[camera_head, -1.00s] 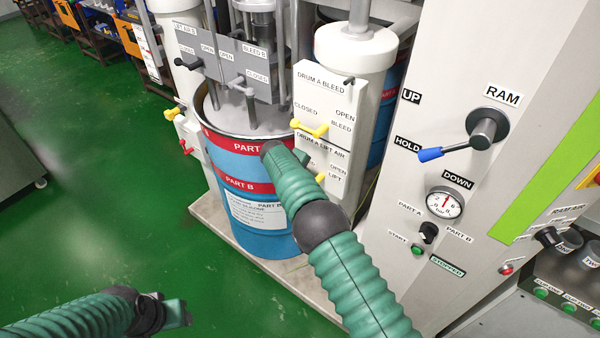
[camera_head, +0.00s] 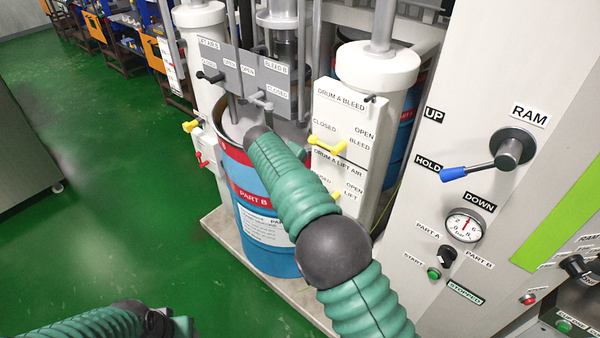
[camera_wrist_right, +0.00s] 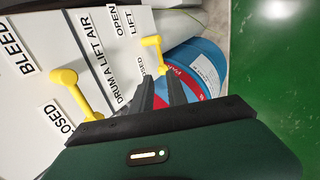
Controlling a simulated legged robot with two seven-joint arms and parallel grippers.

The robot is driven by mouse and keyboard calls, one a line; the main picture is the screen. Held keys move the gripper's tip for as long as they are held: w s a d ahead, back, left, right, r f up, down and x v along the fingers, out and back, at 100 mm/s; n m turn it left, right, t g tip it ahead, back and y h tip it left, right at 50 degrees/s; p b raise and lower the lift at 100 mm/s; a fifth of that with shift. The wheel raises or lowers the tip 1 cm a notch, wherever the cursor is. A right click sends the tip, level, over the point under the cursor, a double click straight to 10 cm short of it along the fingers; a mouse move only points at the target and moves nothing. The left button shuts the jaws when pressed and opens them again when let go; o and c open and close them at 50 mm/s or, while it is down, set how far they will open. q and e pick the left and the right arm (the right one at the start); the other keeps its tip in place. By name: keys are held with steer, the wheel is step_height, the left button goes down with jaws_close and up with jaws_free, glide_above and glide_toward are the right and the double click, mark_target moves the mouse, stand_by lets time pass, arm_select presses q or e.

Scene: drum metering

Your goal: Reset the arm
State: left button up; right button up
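My right arm reaches up the middle of the head view toward the Part B drum (camera_head: 255,190), its gripper hidden behind the arm. In the right wrist view the right gripper (camera_wrist_right: 162,88) has its two dark fingers apart with nothing between them. The yellow drum A lift air handle (camera_wrist_right: 155,55) is just beyond the fingertips, with no clear contact. The yellow drum A bleed handle (camera_wrist_right: 78,92) is left of the fingers; it also shows in the head view (camera_head: 327,146). My left gripper (camera_head: 182,326) is low at the bottom left, partly cut off; its opening is unclear.
A white valve panel (camera_head: 345,110) stands right of the drum. The cabinet at right carries the blue-tipped ram lever (camera_head: 470,172) near HOLD, a pressure gauge (camera_head: 464,226) and buttons. Green floor (camera_head: 120,200) is open at left.

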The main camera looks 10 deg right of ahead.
steer(key=s+d+f+m+y, duration=0.1)
steer(key=s+d+f+m, duration=0.1)
steer(key=s, duration=0.9)
steer(key=s+d+f+m+g+y, duration=0.1)
steer(key=s+f+m+y, duration=0.1)
steer(key=s, duration=0.9)
steer(key=s+d+f+m+y, duration=0.2)
steer(key=s+f, duration=0.3)
steer(key=s, duration=0.6)
steer(key=shift+d+m+g, duration=0.3)
steer(key=shift+d+m, duration=0.05)
steer(key=shift+m, duration=0.55)
steer(key=shift+s+d, duration=0.15)
steer(key=shift+d, duration=0.1)
steer(key=shift+a, duration=0.1)
